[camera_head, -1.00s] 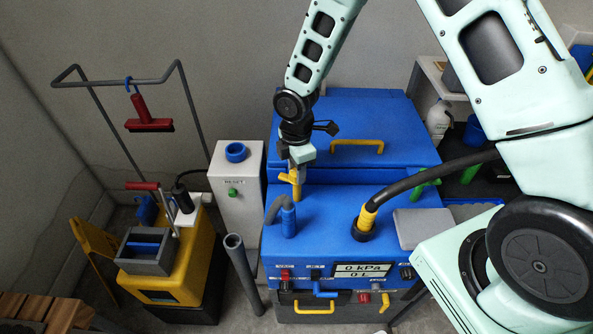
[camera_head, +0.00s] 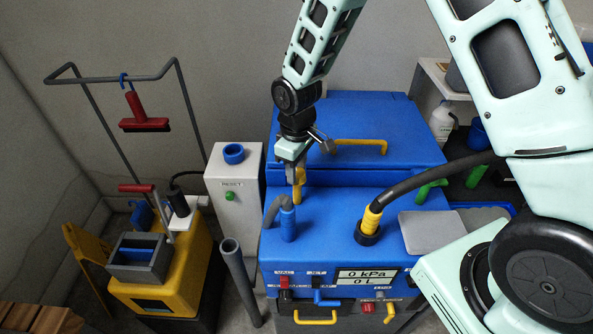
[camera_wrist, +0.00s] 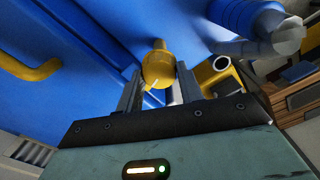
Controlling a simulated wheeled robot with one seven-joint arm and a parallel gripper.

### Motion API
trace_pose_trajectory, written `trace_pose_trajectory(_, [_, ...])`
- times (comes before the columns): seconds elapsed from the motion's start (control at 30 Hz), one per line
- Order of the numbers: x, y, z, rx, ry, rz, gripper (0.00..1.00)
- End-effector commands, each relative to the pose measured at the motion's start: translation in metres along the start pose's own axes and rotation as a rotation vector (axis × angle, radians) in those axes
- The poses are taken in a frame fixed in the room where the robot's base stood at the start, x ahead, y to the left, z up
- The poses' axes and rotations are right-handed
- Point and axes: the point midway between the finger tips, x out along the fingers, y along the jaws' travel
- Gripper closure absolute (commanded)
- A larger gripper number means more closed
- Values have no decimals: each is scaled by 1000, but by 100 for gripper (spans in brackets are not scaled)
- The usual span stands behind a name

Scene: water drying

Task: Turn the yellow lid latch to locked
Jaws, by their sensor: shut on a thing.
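The yellow lid latch (camera_head: 299,186) stands at the front edge of the blue lid (camera_head: 345,130), above the blue machine body. In the head view my gripper (camera_head: 295,183) is at the latch from above and partly covers it. In the wrist view my gripper (camera_wrist: 157,92) has a finger on each side of the latch's round yellow end (camera_wrist: 158,68), with a small white mark on it. My gripper is shut on the latch. The lower part of the latch is hard to make out.
A yellow handle (camera_head: 362,147) lies on the lid right of my gripper. A grey hose on a blue fitting (camera_head: 288,222) and a black hose with a yellow collar (camera_head: 371,219) rise from the body in front. A white reset post (camera_head: 234,200) stands left.

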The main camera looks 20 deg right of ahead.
Motion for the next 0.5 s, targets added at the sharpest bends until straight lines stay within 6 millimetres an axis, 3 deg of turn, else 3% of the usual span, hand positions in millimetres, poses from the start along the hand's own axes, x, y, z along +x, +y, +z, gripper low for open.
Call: trace_pose_trajectory(0.5, [-1, 1, -1, 274, 3, 2, 86])
